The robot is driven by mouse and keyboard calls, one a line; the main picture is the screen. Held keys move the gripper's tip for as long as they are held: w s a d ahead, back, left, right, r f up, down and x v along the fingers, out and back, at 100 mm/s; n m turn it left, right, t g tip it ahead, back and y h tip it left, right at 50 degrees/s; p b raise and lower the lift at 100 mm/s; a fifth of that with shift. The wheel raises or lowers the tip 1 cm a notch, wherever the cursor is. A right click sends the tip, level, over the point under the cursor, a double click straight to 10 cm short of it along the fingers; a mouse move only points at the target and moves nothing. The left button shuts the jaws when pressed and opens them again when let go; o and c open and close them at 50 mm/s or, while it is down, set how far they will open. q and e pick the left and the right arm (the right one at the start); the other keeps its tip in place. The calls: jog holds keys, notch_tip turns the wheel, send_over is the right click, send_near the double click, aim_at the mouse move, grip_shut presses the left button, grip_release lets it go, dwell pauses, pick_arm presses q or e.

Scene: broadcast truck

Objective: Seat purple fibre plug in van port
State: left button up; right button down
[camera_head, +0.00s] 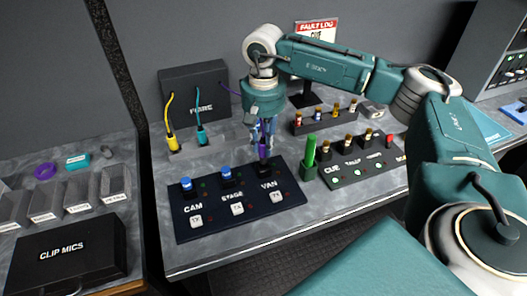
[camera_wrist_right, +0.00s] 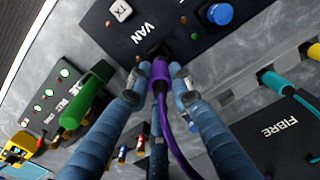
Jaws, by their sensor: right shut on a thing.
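My right gripper (camera_head: 263,140) points down over the VAN end of the dark port panel (camera_head: 215,222). It is shut on the purple fibre plug (camera_wrist_right: 160,72), and its fingers also show around the plug in the right wrist view (camera_wrist_right: 160,85). In the head view the purple plug (camera_head: 263,152) stands roughly upright just above or at the van port (camera_head: 262,165). In the right wrist view its front end meets the dark van port (camera_wrist_right: 150,50); I cannot tell how deep it sits. The purple cable (camera_wrist_right: 178,140) trails from it. My left gripper is not in view.
Blue caps (camera_head: 186,184) cover the CAM and STAGE ports. The yellow plug (camera_head: 173,143) and teal plug (camera_head: 202,136) stand by the fibre box (camera_head: 193,90). A green upright handle (camera_head: 310,150) is close right of the panel, beside the cue panel (camera_head: 360,170).

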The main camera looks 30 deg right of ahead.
aim_at(263, 155)
notch_tip(263, 155, down, 4)
jog(key=shift+s+r+p, duration=0.1)
jog(key=shift+r+p, duration=0.1)
jog(key=shift+p, duration=0.2)
jog(key=shift+f, duration=0.45)
jog(key=c, duration=1.6)
grip_release()
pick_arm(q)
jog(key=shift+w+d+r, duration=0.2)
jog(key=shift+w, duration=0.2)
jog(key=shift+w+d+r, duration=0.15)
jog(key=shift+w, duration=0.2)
pick_arm(e)
jog(key=shift+o, duration=0.2)
